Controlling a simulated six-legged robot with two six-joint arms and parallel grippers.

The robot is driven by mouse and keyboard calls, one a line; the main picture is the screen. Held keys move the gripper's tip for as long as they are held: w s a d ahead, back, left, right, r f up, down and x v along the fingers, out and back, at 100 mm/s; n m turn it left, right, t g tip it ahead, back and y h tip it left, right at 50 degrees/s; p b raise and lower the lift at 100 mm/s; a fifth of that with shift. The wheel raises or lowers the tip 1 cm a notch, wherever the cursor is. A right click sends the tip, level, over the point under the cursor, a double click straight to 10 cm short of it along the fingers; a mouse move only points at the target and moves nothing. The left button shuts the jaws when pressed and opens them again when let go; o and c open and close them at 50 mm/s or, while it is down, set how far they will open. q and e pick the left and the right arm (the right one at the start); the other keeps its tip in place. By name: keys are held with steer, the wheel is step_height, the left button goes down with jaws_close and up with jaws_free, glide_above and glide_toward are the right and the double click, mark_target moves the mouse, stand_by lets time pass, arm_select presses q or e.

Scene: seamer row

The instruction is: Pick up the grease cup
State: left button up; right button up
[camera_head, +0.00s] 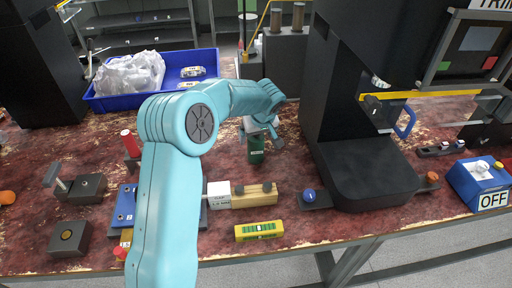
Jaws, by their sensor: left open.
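A dark green container with a pale label, which looks like the grease cup (256,157), stands on the worn red bench left of the black machine. My left arm comes in from the lower left and bends over the bench. My left gripper (262,133) points down at the top of the green container, its fingers open. The gripper covers the container's upper part. I cannot tell whether the fingers touch it. My right gripper is not in view.
A blue tray (150,99) with a clear plastic bag stands behind. The black machine (365,170) is close on the right. A wooden block with a white end (245,196) and a yellow level (259,231) lie in front. A red cylinder (131,143) stands left of my arm.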

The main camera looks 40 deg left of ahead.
arm_select(q)
steer(key=x, duration=0.3)
steer(key=shift+w, duration=0.1)
steer(key=shift+r, duration=0.1)
steer(key=c, duration=1.2)
